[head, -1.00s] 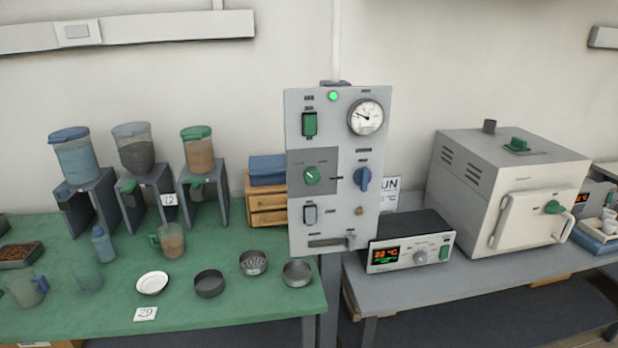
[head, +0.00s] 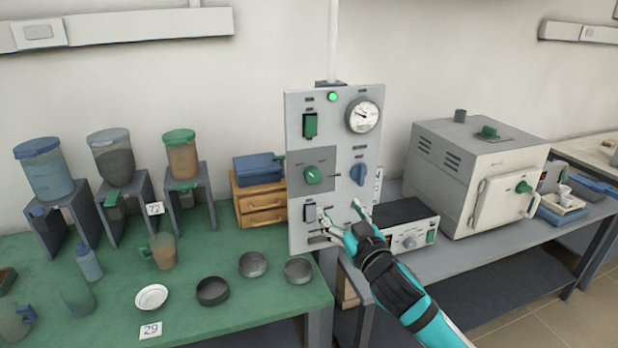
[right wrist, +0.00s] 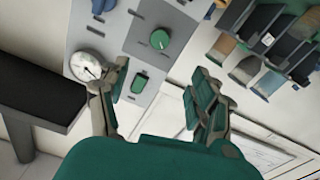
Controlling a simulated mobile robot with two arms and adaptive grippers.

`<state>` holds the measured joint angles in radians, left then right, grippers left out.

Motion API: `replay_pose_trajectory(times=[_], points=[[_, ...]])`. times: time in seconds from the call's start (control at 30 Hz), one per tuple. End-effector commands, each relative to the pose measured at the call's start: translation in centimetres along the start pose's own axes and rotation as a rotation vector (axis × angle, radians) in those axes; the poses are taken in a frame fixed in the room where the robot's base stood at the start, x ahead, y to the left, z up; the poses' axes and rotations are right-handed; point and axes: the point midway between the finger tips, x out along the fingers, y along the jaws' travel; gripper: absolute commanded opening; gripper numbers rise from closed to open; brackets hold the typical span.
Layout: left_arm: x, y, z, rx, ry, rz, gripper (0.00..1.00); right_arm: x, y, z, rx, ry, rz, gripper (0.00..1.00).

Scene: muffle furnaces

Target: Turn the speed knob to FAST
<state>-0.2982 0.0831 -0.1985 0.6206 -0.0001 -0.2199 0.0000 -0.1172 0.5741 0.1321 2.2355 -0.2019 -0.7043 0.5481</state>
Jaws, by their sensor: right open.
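The grey control panel (head: 334,112) stands upright at the middle. It carries a green knob (head: 312,175) on a dark grey square and a blue knob (head: 358,174) to its right. The labels are too small to read, so I cannot tell which is the speed knob. My right gripper (head: 340,211) is open and empty in front of the panel's lower part, below both knobs and apart from them. In the right wrist view the green knob (right wrist: 160,39) lies beyond the open fingers (right wrist: 160,80), and the blue knob (right wrist: 98,5) is cut by the top edge. My left gripper is out of view.
The panel also has a green switch (head: 310,125), a gauge (head: 362,115) and a lower switch (head: 309,212). A green table (head: 215,325) with dishes and hoppers is at left. A display unit (head: 405,220) and a furnace (head: 470,170) stand close by at right.

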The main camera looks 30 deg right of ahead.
Motion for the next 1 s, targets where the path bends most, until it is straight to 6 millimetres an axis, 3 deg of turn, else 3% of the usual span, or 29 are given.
replay_pose_trajectory(times=[0.23, 0.7, 1.0], points=[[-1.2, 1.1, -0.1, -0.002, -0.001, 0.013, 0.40, 4.3, 0.1, -0.2, -0.001, -0.001, 0.002, 0.65], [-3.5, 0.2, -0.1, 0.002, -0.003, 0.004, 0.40, 14.2, 0.1, -0.1, 0.000, -0.003, 0.001, 0.65], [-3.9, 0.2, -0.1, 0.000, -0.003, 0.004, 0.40, 16.8, 0.0, 0.2, -0.001, -0.003, 0.000, 0.65]])
